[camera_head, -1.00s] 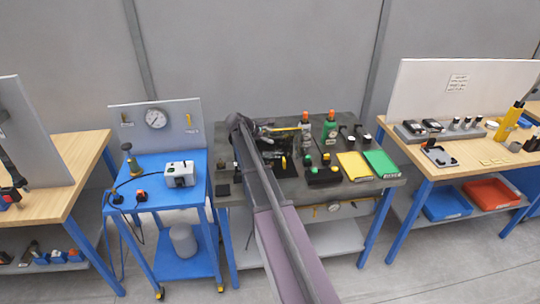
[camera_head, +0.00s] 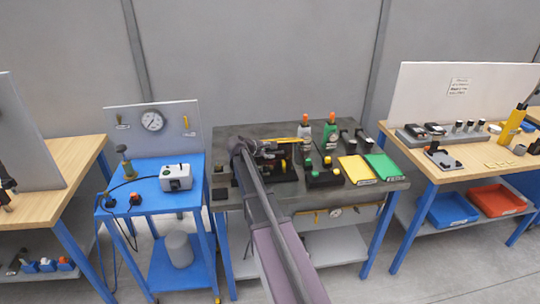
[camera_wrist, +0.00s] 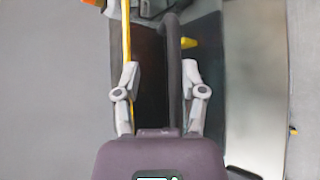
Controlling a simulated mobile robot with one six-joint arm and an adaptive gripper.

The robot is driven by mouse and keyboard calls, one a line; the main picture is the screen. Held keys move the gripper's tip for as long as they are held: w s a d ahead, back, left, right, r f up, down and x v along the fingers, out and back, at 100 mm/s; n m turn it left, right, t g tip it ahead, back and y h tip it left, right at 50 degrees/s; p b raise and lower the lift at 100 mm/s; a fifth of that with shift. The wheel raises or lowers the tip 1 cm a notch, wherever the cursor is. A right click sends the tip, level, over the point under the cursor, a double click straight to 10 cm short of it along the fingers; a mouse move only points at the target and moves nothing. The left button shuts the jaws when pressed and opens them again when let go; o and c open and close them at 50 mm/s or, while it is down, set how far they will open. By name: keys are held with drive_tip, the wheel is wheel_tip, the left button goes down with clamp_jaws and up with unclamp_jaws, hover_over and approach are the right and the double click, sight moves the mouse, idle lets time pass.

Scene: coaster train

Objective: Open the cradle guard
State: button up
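A black cradle fixture (camera_head: 284,173) stands on the dark middle bench, partly hidden behind my arm. A thin yellow bar (camera_head: 286,139) runs across its back; a yellow strip (camera_wrist: 127,32) also shows in the wrist view, left of the fingers. I cannot tell which part is the guard. In the wrist view a dark rounded bar (camera_wrist: 174,75) runs lengthwise between the fingertips of my gripper (camera_wrist: 160,72). The fingers are open, with a gap on each side of the bar. In the head view my arm mostly hides the gripper.
A blue cart (camera_head: 150,200) with a gauge panel stands left, close to the bench.

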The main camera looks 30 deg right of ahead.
drive_tip(key=shift+f, duration=0.1)
idle(0.4)
drive_tip(key=shift+a, duration=0.15)
drive_tip(key=p+v, duration=0.7)
drive_tip(key=v, duration=0.8)
drive_tip(key=shift+s+a, duration=0.3)
drive_tip(key=shift+s, duration=0.1)
idle(1.4)
idle(0.7)
drive_tip(key=s+a+f+m+g+y+b, duration=0.1)
drive_tip(key=s+a+f+m+y, duration=0.4)
drive_tip(key=s+a, duration=0.3)
drive_tip(key=s+a+f+m+g+y+b, duration=0.1)
drive_tip(key=s+a+f+m+y, duration=0.3)
drive_tip(key=s+a, duration=0.5)
drive_tip(key=s+f+g+y, duration=0.1)
drive_tip(key=s+f+y, duration=0.1)
drive_tip(key=s, duration=0.4)
drive_tip(key=shift+a+f+m+y, duration=0.25)
drive_tip(key=shift+f+m+y, duration=0.15)
drive_tip(key=shift+f, duration=0.2)
